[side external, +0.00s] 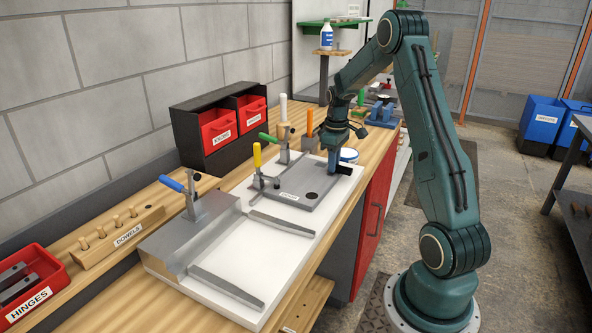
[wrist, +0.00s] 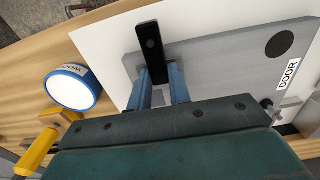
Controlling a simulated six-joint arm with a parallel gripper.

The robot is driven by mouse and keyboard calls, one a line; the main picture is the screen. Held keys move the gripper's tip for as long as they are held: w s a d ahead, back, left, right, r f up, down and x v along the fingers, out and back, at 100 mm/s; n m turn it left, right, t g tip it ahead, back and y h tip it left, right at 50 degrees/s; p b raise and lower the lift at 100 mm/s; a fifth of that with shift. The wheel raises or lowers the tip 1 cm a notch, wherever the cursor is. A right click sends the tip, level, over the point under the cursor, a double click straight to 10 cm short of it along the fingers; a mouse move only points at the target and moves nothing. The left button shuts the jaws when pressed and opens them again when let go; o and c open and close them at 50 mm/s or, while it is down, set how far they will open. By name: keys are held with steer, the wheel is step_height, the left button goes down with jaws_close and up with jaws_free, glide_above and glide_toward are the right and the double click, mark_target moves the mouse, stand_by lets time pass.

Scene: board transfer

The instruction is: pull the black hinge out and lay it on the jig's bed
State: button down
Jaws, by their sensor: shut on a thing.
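My gripper (side external: 338,166) is over the far end of the grey door plate. In the wrist view its two blue fingers (wrist: 159,88) are shut on the black hinge (wrist: 151,48). The hinge also shows at the fingertips in the side view (side external: 344,169). It crosses the plate's edge and sticks out past it; I cannot tell whether it still sits in the plate. The door plate (wrist: 215,62) is labelled DOOR and has a dark round hole. The jig (side external: 180,238), a grey block with two slanted rails around a pale bed (side external: 228,262), is at the near end.
A blue-rimmed round container (wrist: 73,87) is close beside my gripper. A hinge bin (side external: 28,285) and dowel rack (side external: 115,238) are at the left.

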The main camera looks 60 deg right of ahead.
steer(key=shift+r, duration=1.35)
stand_by(0.5)
steer(key=shift+r, duration=2.1)
steer(key=w+a+r+n, duration=0.3)
steer(key=a+r+n, duration=0.1)
steer(key=a, duration=0.7)
steer(key=w+a+r+n, duration=0.3)
steer(key=a+n, duration=0.2)
steer(key=a, duration=0.6)
steer(key=s+a+r+n, duration=0.2)
steer(key=s+a+n, duration=0.1)
steer(key=a, duration=0.6)
steer(key=s+a+r+n, duration=0.3)
steer(key=a+n, duration=0.3)
steer(key=a, duration=0.3)
steer(key=shift+s+a+r, duration=0.35)
steer(key=shift+s, duration=0.15)
steer(key=shift+f, duration=0.1)
